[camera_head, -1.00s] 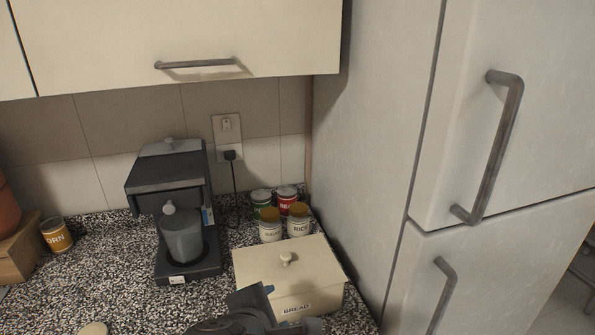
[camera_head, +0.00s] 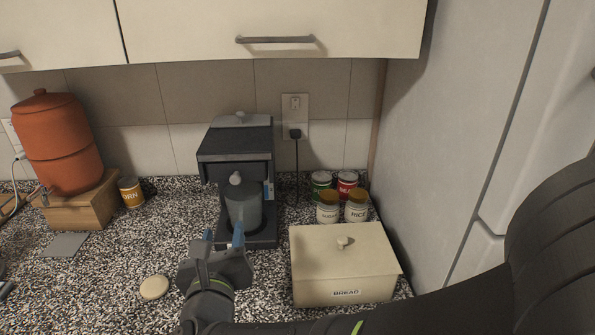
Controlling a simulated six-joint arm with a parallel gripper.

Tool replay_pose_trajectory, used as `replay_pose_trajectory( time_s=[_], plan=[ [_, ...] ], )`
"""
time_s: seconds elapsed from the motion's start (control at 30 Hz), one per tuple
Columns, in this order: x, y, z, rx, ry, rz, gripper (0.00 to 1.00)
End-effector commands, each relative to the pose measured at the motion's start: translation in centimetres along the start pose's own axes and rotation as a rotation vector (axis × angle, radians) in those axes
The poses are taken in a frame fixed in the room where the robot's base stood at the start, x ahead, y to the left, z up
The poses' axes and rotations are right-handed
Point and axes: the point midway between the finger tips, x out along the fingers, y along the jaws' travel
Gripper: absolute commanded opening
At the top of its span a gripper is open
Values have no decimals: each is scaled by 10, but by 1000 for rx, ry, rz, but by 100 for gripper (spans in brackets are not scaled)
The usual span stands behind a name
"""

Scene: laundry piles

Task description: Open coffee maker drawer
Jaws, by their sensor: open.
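The coffee maker (camera_head: 237,158) is a dark grey machine with a light top, standing on the speckled counter against the tiled wall. Its glass jug (camera_head: 243,208) sits in the lower bay, with a pale round knob (camera_head: 235,178) just above it at the front. I cannot make out a clear drawer outline. My gripper (camera_head: 224,240) is open and empty, in front of the coffee maker's base. Its blue-tipped fingers point at the machine, and the right finger overlaps the jug's lower part in the picture. I cannot tell whether it touches.
A cream bread box (camera_head: 345,262) stands right of the coffee maker, with several cans (camera_head: 327,207) behind it. A terracotta pot (camera_head: 58,143) stands on a wooden box (camera_head: 82,207) at left. A round beige lid-like disc (camera_head: 154,287) lies near my gripper. Cupboards (camera_head: 270,28) hang above.

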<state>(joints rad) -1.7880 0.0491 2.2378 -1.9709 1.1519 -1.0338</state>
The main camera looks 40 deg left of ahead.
Motion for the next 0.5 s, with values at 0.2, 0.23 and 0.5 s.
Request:
replay_pose_trajectory(
  time_s=[0.2, 0.23, 0.5],
  plan=[
    [22, -1, -1, -1, 2, -5, 46],
    [27, -2, -1, 0, 2, -6, 46],
    [74, -2, -1, 2, 4, -7, 46]
  ],
)
